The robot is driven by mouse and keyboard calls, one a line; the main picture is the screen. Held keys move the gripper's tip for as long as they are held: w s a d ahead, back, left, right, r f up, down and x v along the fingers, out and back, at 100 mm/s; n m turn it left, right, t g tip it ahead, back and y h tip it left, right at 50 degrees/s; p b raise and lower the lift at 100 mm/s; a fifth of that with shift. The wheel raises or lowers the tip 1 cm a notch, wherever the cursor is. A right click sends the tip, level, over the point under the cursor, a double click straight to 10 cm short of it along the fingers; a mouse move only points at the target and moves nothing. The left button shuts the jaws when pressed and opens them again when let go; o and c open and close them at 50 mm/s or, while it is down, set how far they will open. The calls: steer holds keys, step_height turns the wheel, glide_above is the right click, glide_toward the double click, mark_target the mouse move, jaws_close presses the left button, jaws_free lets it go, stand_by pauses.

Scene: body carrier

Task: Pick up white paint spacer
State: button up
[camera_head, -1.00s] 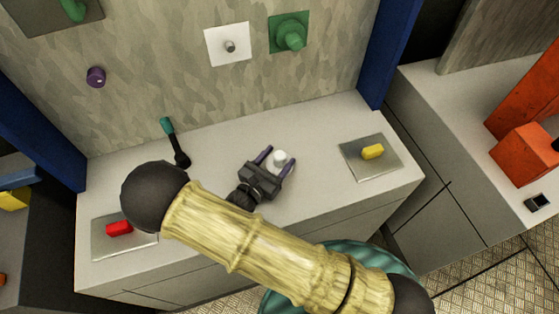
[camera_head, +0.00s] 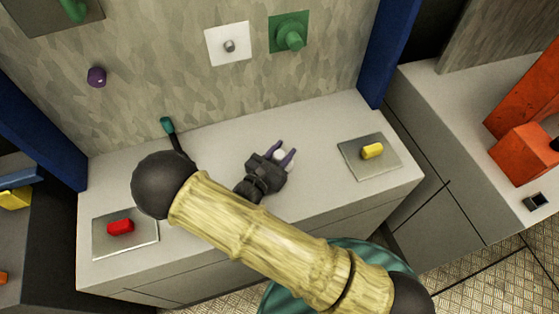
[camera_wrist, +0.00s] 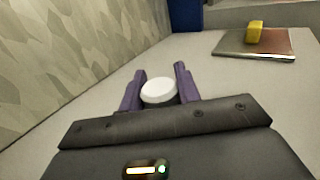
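The white paint spacer is a small white round piece on the counter (camera_head: 215,235), in the middle. In the wrist view the spacer (camera_wrist: 158,91) shows its flat round top between the two purple fingers. My gripper (camera_wrist: 157,88) is open around it, one finger on each side. A narrow gap seems to show beside the fingers, but I cannot tell if they touch it. In the head view the spacer (camera_head: 284,155) sits between the fingers of my gripper (camera_head: 281,153), partly hidden.
A yellow block (camera_head: 372,150) lies on a metal plate (camera_head: 352,168) at the right. A red block (camera_head: 120,227) lies on another plate (camera_head: 105,248) at the left. The patterned wall (camera_head: 160,60) rises behind the counter.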

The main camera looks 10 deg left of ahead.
mark_target(282, 151)
step_height(282, 151, up, 10)
steer(key=shift+r, duration=0.1)
stand_by(0.7)
